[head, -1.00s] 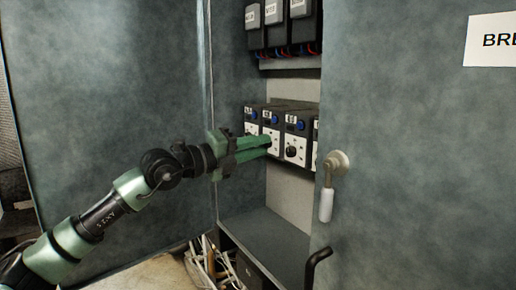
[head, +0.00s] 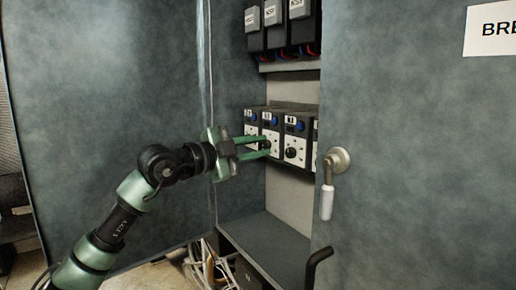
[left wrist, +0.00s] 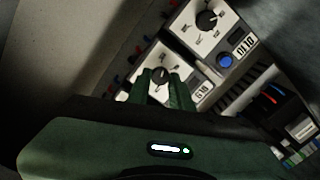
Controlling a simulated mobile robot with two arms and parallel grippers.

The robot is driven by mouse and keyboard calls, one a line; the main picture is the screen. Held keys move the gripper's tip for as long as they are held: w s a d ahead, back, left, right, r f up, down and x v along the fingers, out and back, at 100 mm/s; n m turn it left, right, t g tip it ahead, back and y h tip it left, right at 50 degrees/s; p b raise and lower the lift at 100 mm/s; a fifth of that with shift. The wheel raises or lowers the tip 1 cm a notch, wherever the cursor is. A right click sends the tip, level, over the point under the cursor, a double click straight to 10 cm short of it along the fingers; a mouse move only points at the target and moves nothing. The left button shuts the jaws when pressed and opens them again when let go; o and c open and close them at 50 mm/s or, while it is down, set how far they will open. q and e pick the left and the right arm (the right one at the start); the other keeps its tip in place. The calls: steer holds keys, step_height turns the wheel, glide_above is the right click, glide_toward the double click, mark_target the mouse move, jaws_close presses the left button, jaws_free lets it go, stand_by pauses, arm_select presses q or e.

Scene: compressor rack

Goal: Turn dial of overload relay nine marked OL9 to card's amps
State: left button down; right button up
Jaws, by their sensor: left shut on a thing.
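In the left wrist view, relay OL9 (left wrist: 203,66) has a white face, a black dial and a tag that reads upside down or tilted. The dial (left wrist: 159,76) sits between the fingertips of my left gripper (left wrist: 163,78), which is shut on it. In the head view the same gripper (head: 269,147) reaches from the left to the white face of a relay (head: 272,133) in the middle row. The fingers cover part of that dial and its scale, so its setting cannot be read. No card with amps can be read. My right gripper is not in view.
Relay OL10 (left wrist: 214,22) sits beside OL9, with its own dial and a blue button (left wrist: 224,61). Dark devices (head: 276,25) hang above. A grey door with a handle (head: 331,182) stands to the right.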

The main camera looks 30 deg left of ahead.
arm_select(q)
steer(key=shift+n, duration=1.2)
steer(key=c, duration=1.3)
jaws_free()
steer(key=shift+a, duration=0.1)
steer(key=shift+o, duration=0.2)
steer(key=shift+s, duration=0.1)
